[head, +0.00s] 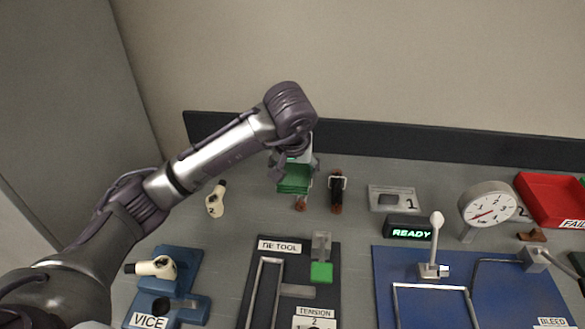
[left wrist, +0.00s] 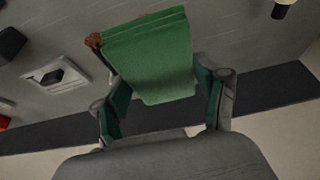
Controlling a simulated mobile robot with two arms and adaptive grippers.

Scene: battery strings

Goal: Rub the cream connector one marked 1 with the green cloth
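My left gripper (head: 294,160) is shut on the green cloth (head: 292,181), a folded block held above the back of the bench. In the left wrist view the cloth (left wrist: 150,60) sits between both fingers. One cream connector (head: 157,267) with a dark end lies on the blue vice (head: 184,260) at the front left. Another cream connector (head: 214,203) with a dark end lies on the grey bench, left of the cloth and apart from it. No mark 1 is readable on either connector. My right gripper is not in view.
Two brown-ended pieces are near the cloth, one (head: 337,192) right of it and one (head: 301,201) partly behind it. A plate marked 1 (head: 406,190), a READY display (head: 409,232), a dial gauge (head: 488,205), the tie tool board (head: 255,262) and a red FAIL tray (head: 533,205) stand rightward.

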